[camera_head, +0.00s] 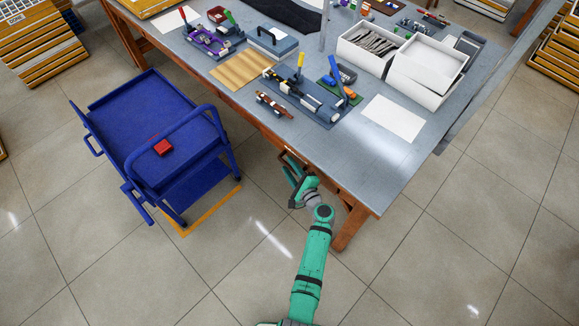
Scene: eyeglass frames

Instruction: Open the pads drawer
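My gripper (291,168) is at the front edge of the workbench, low beside its wooden front, with my green arm reaching up to it from the bottom of the picture. Its fingers point up and left toward the brown wooden front (267,130) under the tabletop. They are small and partly overlap dark and brown parts there, so I cannot tell whether they are open, shut or touching a handle. No drawer is clearly seen pulled out; the pads drawer cannot be told apart from the bench front.
The grey workbench (375,158) carries white boxes (368,48), tools and a white sheet (394,119). A wooden bench leg (352,224) is to the right. The tiled floor in front is clear.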

